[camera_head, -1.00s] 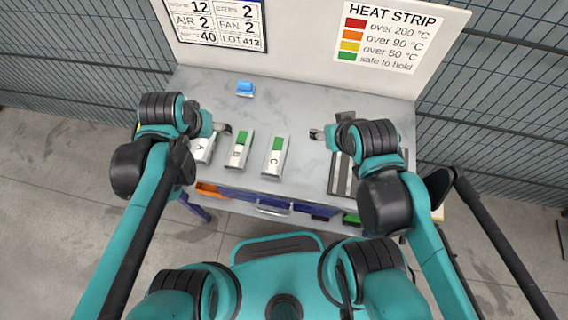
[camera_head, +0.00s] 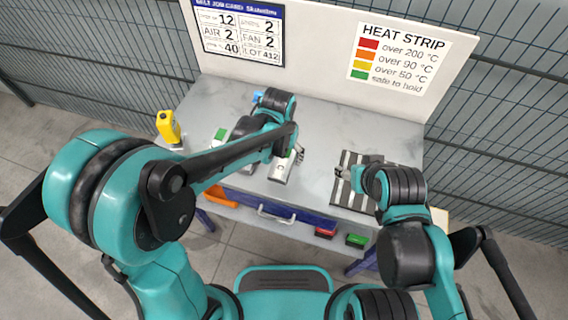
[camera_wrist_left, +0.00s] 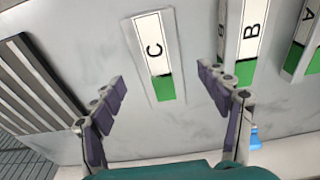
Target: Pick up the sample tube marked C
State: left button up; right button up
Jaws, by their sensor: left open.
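Tube B (camera_wrist_left: 248,40) lies just right of the right finger, and tube A (camera_wrist_left: 303,50) is at the right edge. My right gripper (camera_head: 341,172) is by the dark striped rack; its jaws are too small to judge.
The striped rack (camera_head: 350,196) lies on the table's right side. The HEAT STRIP board (camera_head: 402,58) stands behind the table. The back right of the table is clear.

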aim_at(284, 160)
pick_arm(q)
jog(key=f, duration=0.1)
jog(key=f+b, duration=0.1)
jog(key=f, duration=0.1)
jog(key=shift+w+d+f, duration=0.15)
jog(key=shift+w+f, duration=0.15)
jog(key=shift+f, duration=0.1)
jog(key=shift+r, duration=0.1)
jog(key=c, duration=1.4)
